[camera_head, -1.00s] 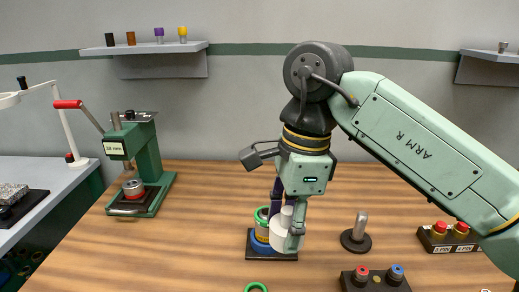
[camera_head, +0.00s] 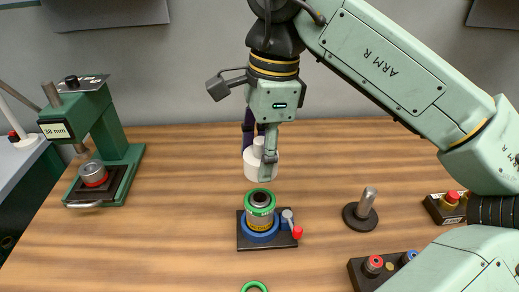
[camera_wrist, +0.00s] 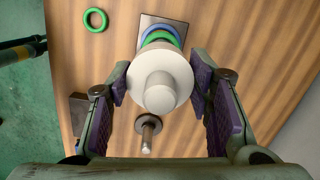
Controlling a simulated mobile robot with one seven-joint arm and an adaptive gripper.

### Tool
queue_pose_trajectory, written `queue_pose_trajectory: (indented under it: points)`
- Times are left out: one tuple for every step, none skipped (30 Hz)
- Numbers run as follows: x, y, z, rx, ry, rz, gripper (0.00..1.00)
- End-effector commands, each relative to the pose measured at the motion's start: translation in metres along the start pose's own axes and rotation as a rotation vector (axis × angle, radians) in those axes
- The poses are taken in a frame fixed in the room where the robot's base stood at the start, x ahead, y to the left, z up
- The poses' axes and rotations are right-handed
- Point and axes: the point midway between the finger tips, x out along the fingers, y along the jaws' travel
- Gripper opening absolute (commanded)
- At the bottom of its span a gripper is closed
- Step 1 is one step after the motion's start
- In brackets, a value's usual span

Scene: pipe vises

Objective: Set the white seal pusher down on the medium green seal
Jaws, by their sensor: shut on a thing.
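The white seal pusher (camera_head: 261,165), a wide disc with a narrower knob, is held upright in my gripper (camera_head: 259,152). In the wrist view the pusher (camera_wrist: 160,75) sits between the purple finger pads of my gripper (camera_wrist: 162,88). A green seal (camera_head: 260,198) sits around the top of a pipe in a blue-ringed vise (camera_head: 246,243). In the head view the pusher appears above and behind this seal, apart from it. In the wrist view the disc partly hides the vise (camera_wrist: 147,21). A loose green ring (camera_head: 254,287) lies at the front; it also shows in the wrist view (camera_wrist: 95,19).
A metal post on a round black base (camera_head: 361,213) stands right of the vise. A red-knobbed lever (camera_head: 297,231) sticks out of the vise. Button boxes (camera_head: 368,272) lie at front right. A green press (camera_head: 112,150) stands at left. The table between press and vise is clear.

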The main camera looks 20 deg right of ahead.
Motion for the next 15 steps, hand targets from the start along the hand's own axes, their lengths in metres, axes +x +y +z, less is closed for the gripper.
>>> queue_pose_trajectory:
  points:
    - [0.001,0.0,0.001,-0.005,0.001,0.0,0.19]
    - [0.002,0.0,0.001,-0.01,0.001,0.001,0.19]
    - [0.003,0.0,0.001,-0.018,0.003,0.001,0.19]
    - [0.004,0.0,0.001,-0.015,0.004,0.001,0.19]
    - [0.005,0.0,0.0,-0.015,0.004,0.001,0.19]
    - [0.008,0.0,0.0,-0.014,0.004,0.001,0.19]
    - [0.01,0.0,0.0,-0.014,0.004,0.001,0.19]
    - [0.012,0.0,0.0,-0.014,0.004,0.001,0.19]
    - [0.015,0.0,-0.001,-0.014,0.004,0.002,0.19]
    - [0.017,0.0,-0.001,-0.014,0.004,0.002,0.19]
    - [0.02,0.0,-0.001,-0.014,0.004,0.002,0.19]
    - [0.024,0.0,-0.002,-0.014,0.004,0.002,0.19]
    - [0.027,0.0,-0.002,-0.014,0.004,0.002,0.19]
    - [0.03,0.0,-0.002,-0.014,0.003,0.002,0.19]
    - [0.034,0.0,-0.003,-0.015,0.003,0.002,0.19]
